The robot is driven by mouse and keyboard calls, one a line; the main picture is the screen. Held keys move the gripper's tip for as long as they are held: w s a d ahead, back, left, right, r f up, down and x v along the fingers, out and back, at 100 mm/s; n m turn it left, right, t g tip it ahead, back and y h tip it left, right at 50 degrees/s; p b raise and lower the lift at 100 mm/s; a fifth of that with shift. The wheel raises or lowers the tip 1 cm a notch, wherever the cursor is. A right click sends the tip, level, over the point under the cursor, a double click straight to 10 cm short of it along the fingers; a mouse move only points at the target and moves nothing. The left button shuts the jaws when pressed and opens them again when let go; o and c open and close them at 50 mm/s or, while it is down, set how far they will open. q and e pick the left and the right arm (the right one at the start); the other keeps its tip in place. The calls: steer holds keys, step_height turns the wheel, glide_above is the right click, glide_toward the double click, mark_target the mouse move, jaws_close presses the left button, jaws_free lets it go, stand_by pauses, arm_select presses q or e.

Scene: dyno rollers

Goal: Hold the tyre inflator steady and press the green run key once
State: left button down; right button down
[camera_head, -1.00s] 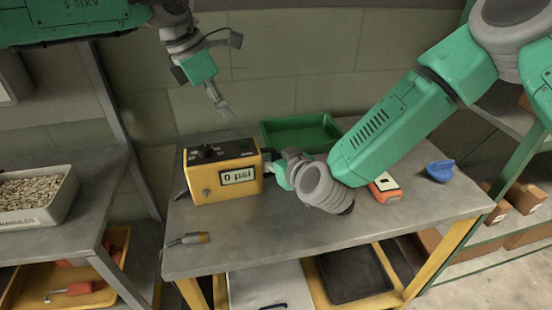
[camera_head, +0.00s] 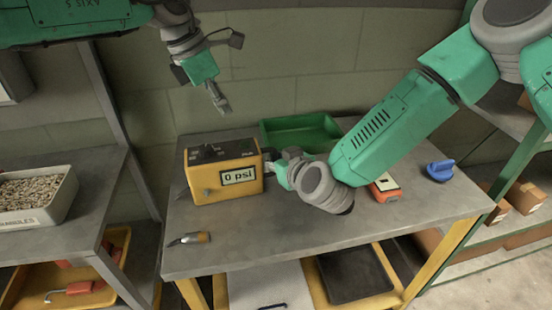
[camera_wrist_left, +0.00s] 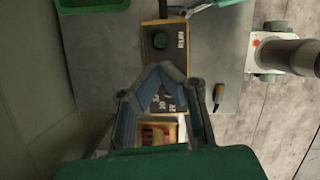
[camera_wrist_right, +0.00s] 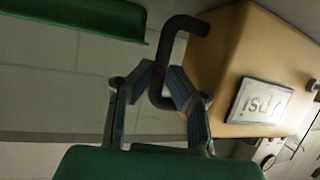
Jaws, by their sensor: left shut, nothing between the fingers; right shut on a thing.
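The tyre inflator (camera_head: 220,186) is a yellow box with a dark top and a display reading "0 psi". It stands at the left of the workbench. The left wrist view shows its green run key (camera_wrist_left: 160,41) on the dark top, beside a white label. My right gripper (camera_wrist_right: 167,92) is shut on the inflator's black side handle (camera_wrist_right: 182,25); in the head view my right wrist hides most of this grip. My left gripper (camera_head: 224,106) is shut and empty, above and behind the inflator, clear of the key.
A green tray (camera_head: 300,132) lies behind. An orange device (camera_head: 385,188) and a blue knob-like object (camera_head: 440,170) lie to the right. The front middle of the bench (camera_head: 300,235) is bare.

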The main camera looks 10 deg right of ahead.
mark_target(244, 143)
stand_by(0.5)
steer(key=shift+a, duration=0.1)
arm_select(q)
steer(key=d+m+t+h, duration=0.1)
steer(key=m+t, duration=0.1)
steer(key=m, duration=0.5)
steer(key=d+r+m+t+h, duration=0.1)
steer(key=m, duration=0.6)
steer(key=d+r+m+t, duration=0.1)
steer(key=m+t, duration=0.1)
steer(key=m, duration=0.5)
steer(key=shift+w+d+t+h, duration=0.25)
steer(key=shift+t+h, duration=0.05)
steer(key=shift+h, duration=0.1)
step_height(244, 143, down, 8)
steer(key=shift+f, duration=0.35)
